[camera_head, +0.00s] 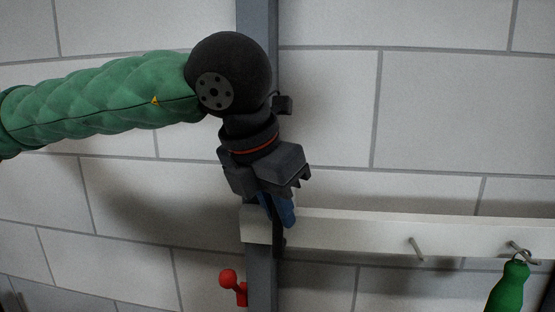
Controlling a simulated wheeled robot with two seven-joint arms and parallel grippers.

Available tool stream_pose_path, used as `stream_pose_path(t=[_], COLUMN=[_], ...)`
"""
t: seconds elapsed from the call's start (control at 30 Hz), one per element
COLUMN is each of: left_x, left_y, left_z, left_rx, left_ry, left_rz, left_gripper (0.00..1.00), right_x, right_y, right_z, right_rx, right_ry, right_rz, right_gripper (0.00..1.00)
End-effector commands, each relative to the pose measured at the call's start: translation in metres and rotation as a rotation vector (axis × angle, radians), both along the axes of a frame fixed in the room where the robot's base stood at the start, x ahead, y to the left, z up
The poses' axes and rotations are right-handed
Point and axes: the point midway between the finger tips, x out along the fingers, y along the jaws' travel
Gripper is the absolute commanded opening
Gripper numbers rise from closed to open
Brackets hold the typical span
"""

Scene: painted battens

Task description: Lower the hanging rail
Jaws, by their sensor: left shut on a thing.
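The hanging rail (365,230) is a long white batten running across the right half of the view, with its left end at a grey upright post (260,285). Metal pegs (416,248) stick out of its face. My left gripper (280,226) reaches down from above and is shut on the rail near its left end. Blue parts show between its jaws, and a dark finger lies across the rail's face. The exact contact is partly hidden by the gripper body. My right gripper is not in view.
A green bottle-shaped object (509,287) hangs by a loop from the right peg, cut off by the bottom edge. A red knob on a lever (230,279) sticks out left of the post, below the rail. A pale block wall (450,110) stands behind.

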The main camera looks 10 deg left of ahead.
Motion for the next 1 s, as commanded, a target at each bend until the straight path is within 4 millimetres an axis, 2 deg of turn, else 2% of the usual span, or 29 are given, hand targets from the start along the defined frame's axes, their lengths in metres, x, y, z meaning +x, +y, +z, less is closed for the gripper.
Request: stream_pose_path(t=[0.03, 0.2, 0.4, 0.6, 0.97, 1.0], left_x=[0.000, 0.000, 0.000, 0.000, 0.000, 0.000], left_y=[0.000, 0.000, 0.000, 0.000, 0.000, 0.000], left_z=[-0.012, -0.040, -0.061, -0.069, -0.070, -0.070], left_rx=[0.002, 0.001, 0.000, 0.000, 0.000, 0.000], left_ry=[0.004, 0.004, 0.002, 0.000, 0.000, 0.000], left_rz=[-0.001, 0.000, 0.000, 0.000, 0.001, 0.001], left_gripper=[0.00, 0.00, 0.00, 0.00, 0.00, 0.16], right_x=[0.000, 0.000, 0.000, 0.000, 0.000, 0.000], right_y=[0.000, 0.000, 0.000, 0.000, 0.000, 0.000], right_z=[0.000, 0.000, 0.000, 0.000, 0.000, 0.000], right_rx=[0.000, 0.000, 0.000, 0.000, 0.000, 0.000], right_ry=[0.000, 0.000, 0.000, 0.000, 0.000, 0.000], right_rz=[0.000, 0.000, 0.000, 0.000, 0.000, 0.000], right_gripper=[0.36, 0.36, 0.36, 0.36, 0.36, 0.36])
